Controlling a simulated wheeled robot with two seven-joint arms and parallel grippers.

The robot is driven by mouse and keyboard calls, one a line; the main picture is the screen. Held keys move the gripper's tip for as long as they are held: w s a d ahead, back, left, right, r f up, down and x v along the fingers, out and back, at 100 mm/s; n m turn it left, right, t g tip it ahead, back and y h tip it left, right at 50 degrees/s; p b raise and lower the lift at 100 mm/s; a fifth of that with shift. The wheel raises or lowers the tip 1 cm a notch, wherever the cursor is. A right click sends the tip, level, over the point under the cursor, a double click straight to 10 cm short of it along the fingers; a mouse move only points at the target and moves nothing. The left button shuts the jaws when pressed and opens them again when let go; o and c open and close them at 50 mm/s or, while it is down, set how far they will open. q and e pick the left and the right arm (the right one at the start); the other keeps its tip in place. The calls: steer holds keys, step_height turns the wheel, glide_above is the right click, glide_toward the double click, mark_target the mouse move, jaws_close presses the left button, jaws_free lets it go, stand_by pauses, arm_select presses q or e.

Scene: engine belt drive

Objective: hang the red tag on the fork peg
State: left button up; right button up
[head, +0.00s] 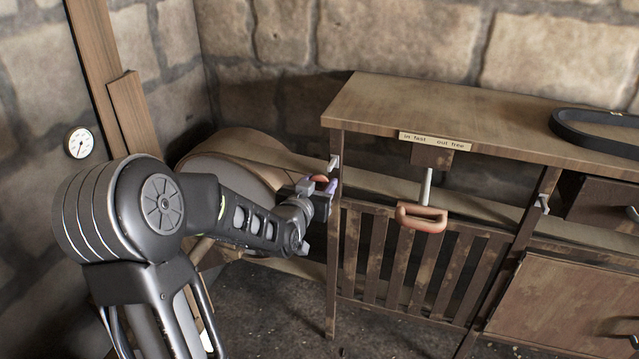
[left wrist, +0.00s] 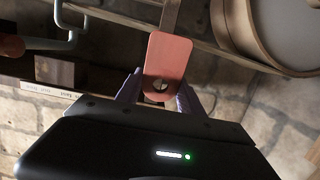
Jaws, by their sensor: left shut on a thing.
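The red tag (left wrist: 167,55) is a rounded red plate with a small round hole near its lower end in the left wrist view. My left gripper (left wrist: 160,82) is shut on it, with a finger on each side. In the head view the tag is a small red patch (head: 319,178) at my left gripper (head: 322,188), mostly hidden. A short light peg (head: 334,162) sticks out of the left bench post just above the gripper. Another grey peg (head: 542,203) is on the right post. I cannot tell which is the fork peg. My right gripper is out of view.
A copper-coloured handle (head: 421,218) hangs on a rod under a label plate (head: 435,141). A slatted panel (head: 410,265) fills the bench front. A large drum with a belt (head: 225,165) stands behind my left arm. A black belt loop (head: 600,132) lies on the bench top (head: 450,105).

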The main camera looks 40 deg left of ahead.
mark_target(328, 169)
arm_select(q)
steer(key=shift+w, duration=0.15)
steer(key=shift+r+p+x, duration=0.2)
steer(key=shift+p+x, duration=0.15)
steer(key=shift+x, duration=1.05)
steer(key=shift+r+p+x, duration=0.2)
steer(key=shift+p+x, duration=0.15)
steer(key=shift+x, duration=1.05)
steer(key=shift+r+p+x, duration=0.15)
steer(key=shift+p+x, duration=0.2)
steer(key=shift+x, duration=1.05)
steer(key=shift+w+a, duration=0.2)
steer(key=shift+w, duration=0.1)
steer(key=shift+w+a+f+b, duration=0.15)
steer(key=shift+w+f+b, duration=0.1)
steer(key=shift+w+b, duration=0.35)
steer(key=shift+r+b, duration=0.15)
steer(key=shift+b, duration=0.2)
steer(key=o, duration=1.4)
